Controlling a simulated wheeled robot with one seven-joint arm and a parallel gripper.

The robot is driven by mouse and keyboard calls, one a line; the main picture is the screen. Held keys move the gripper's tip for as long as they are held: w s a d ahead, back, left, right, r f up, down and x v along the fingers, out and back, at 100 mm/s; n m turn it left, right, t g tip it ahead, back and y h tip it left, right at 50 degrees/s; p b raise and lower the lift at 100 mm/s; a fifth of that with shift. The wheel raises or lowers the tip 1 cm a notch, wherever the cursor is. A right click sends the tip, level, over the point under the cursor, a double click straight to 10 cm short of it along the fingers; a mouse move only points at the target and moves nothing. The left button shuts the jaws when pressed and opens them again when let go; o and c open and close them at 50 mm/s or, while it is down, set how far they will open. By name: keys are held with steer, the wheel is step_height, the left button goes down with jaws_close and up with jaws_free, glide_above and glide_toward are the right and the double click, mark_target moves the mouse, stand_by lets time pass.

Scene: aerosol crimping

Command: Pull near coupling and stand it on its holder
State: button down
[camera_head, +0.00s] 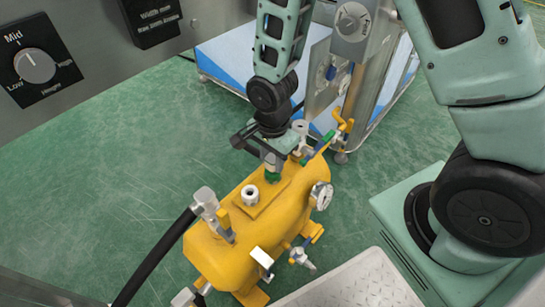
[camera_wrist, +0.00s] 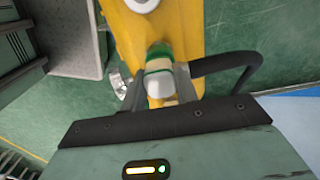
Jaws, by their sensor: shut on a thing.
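My gripper (camera_head: 272,158) is over the far end of the yellow tank (camera_head: 216,252), pointing down. It is shut on a pale coupling with green bands (camera_wrist: 158,82), which also shows as a green piece below the jaws in the head view (camera_head: 272,176). The coupling stands close over the tank top; I cannot tell whether it is still seated. A white round fitting (camera_head: 250,194) stands free on the tank's top plate, nearer the camera. I cannot tell which part is the coupling's holder.
A grey hose coupling (camera_head: 205,203) with a black hose (camera_head: 155,262) is at the tank's left end. A gauge (camera_head: 321,195) and yellow-handled valves (camera_head: 342,125) stick out on the right. A grey panel with a dial (camera_head: 34,65) is upper left. Green floor lies open at left.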

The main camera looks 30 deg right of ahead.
steer(key=shift+f, duration=0.5)
stand_by(0.6)
stand_by(1.7)
steer(key=c, duration=1)
jaws_free()
steer(key=shift+f, duration=0.1)
steer(key=shift+p, duration=0.3)
step_height(320, 180, up, 18)
steer(key=p, duration=0.6)
steer(key=shift+f, duration=0.25)
